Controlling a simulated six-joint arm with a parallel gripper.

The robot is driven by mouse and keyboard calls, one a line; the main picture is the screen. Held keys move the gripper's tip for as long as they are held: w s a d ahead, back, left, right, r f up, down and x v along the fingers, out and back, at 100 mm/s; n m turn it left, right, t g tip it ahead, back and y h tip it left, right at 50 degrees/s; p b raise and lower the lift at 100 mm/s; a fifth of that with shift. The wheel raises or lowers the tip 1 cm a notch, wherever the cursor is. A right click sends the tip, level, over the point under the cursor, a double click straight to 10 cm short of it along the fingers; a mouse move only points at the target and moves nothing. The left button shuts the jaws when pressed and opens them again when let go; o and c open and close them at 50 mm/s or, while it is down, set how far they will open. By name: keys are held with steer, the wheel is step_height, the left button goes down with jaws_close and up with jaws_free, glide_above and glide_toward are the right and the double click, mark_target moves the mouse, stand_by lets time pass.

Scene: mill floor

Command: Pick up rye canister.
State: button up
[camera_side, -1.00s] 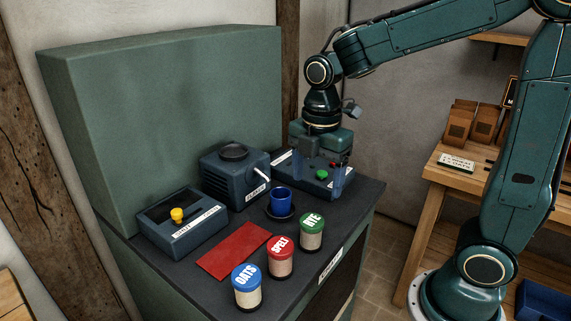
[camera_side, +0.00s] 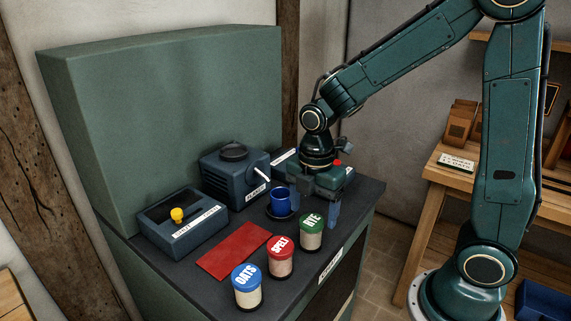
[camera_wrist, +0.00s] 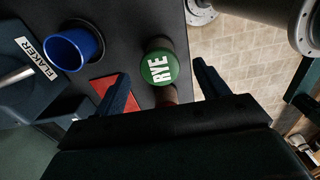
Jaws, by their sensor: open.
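The rye canister (camera_side: 311,233) has a green lid lettered RYE and a pale body. It stands upright at the front right of the dark counter. In the wrist view its green lid (camera_wrist: 159,67) shows just beyond and between the two blue fingers. My gripper (camera_side: 313,208) is open and empty, close behind and above the canister in the side view. The wrist view also shows my gripper (camera_wrist: 165,85) with its fingers apart. The fingers do not appear to touch the canister.
The red-lidded spelt canister (camera_side: 281,258) and blue-lidded oats canister (camera_side: 246,288) stand in a row to the left. A blue cup (camera_side: 281,202) on a dark saucer is close by, left of my gripper. A red mat (camera_side: 234,251), the flaker (camera_side: 234,176) and a box with a yellow knob (camera_side: 181,224) are farther left.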

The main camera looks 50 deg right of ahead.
mark_target(312, 220)
steer(key=shift+f, duration=0.5)
steer(key=shift+a+f, duration=0.1)
steer(key=shift+f, duration=2.45)
steer(key=shift+c, duration=0.4)
steer(key=c, duration=1.1)
